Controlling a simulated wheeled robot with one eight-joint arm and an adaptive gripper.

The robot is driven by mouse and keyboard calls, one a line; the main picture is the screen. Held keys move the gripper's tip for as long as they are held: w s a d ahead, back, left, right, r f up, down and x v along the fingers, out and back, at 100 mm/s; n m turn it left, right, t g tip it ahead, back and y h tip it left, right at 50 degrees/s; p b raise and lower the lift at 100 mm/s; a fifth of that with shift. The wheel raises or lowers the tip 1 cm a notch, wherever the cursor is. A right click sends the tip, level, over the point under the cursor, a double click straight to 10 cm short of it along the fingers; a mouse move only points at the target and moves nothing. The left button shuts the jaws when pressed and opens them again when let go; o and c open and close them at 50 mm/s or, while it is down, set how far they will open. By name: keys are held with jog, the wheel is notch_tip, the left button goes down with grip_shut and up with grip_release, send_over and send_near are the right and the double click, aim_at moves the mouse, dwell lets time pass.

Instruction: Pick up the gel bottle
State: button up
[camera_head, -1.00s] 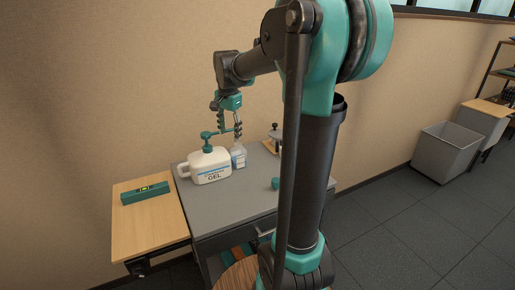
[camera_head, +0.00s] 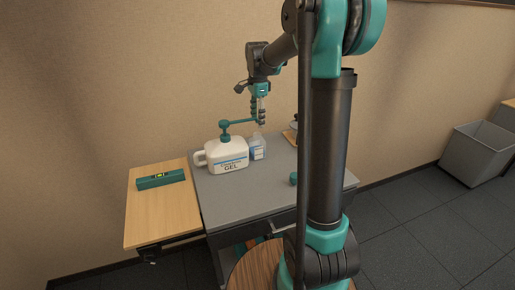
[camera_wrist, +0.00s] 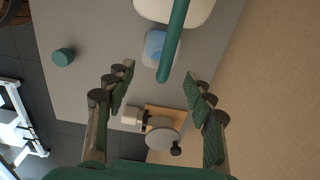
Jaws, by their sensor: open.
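The gel bottle (camera_head: 228,160) is a white jug with a side handle, a "GEL" label and a teal pump. It stands upright on the grey table top (camera_head: 235,198). In the wrist view its white body (camera_wrist: 180,8) is cut off at the top edge, and its long teal spout (camera_wrist: 173,40) points towards the gap between my fingers. My gripper (camera_head: 258,112) is above the table, by the spout's free end and right of the jug body. In the wrist view my gripper (camera_wrist: 163,88) is open, with nothing held between the fingers.
A small clear bottle (camera_head: 258,150) with a blue label stands close right of the jug. A teal cap-like piece (camera_head: 293,179) and a device on a wooden base (camera_wrist: 165,120) are also on the table. A teal box (camera_head: 160,179) lies on the wooden side shelf (camera_head: 150,220).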

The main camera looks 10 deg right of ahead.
aim_at(257, 145)
jog(key=shift+f, duration=3.2)
jog(key=shift+c, duration=0.6)
grip_shut()
